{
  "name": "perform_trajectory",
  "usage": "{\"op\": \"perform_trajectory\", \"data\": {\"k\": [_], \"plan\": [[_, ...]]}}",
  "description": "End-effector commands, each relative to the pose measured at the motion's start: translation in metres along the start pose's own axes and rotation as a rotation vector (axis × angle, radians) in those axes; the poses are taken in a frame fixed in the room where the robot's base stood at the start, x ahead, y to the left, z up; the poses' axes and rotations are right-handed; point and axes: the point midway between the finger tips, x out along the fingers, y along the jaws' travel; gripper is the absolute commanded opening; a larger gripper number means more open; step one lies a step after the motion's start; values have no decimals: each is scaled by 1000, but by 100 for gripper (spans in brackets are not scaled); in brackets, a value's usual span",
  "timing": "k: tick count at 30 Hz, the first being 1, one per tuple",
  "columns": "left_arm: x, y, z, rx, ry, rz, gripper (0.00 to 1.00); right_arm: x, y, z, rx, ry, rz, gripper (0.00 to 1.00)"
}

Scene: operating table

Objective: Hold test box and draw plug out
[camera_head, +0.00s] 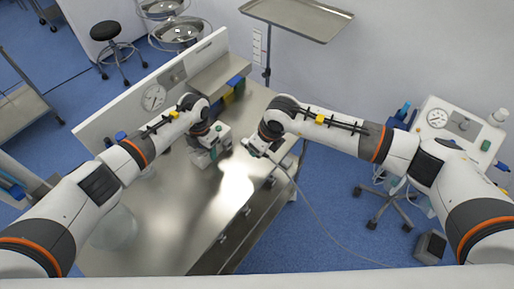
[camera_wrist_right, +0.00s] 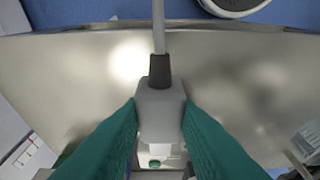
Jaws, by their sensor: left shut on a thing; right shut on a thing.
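My left gripper (camera_head: 208,154) is shut on the test box (camera_head: 199,158), a small pale box low over the metal table; the arm and gripper hide much of it. My right gripper (camera_wrist_right: 159,118) is shut on the grey plug (camera_wrist_right: 160,100), its green fingers on both sides. The plug's dark collar and grey cable run up in the right wrist view, and its white front end points down. Below it a pale surface with a green spot shows, probably part of the test box. I cannot tell whether plug and box touch.
The metal table (camera_head: 160,225) is mostly bare in front. A grey cable (camera_head: 318,218) trails right from my right gripper. A wheeled machine (camera_head: 455,128) stands right; a tray stand (camera_head: 297,18) is behind.

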Motion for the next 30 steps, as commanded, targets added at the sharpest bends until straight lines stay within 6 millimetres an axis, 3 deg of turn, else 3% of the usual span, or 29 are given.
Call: {"op": "perform_trajectory", "data": {"k": [7, 8, 12, 23, 30], "plan": [[-1, 0, 0, 0, 1, 0, 22, -1, 0, 0, 0, 1, 0, 0], [-1, 0, 0, 0, 1, 0, 59, -1, 0, 0, 0, 1, 0, 0], [0, 0, 0, 0, 1, 0, 80, -1, 0, 0, 0, 1, 0, 0], [-7, -1, -1, 1, 2, -1, 80, -1, 0, 0, 0, 1, 0, 0], [-50, -2, -1, 2, 5, -4, 80, -1, 0, 0, 0, 1, 0, 0]]}}
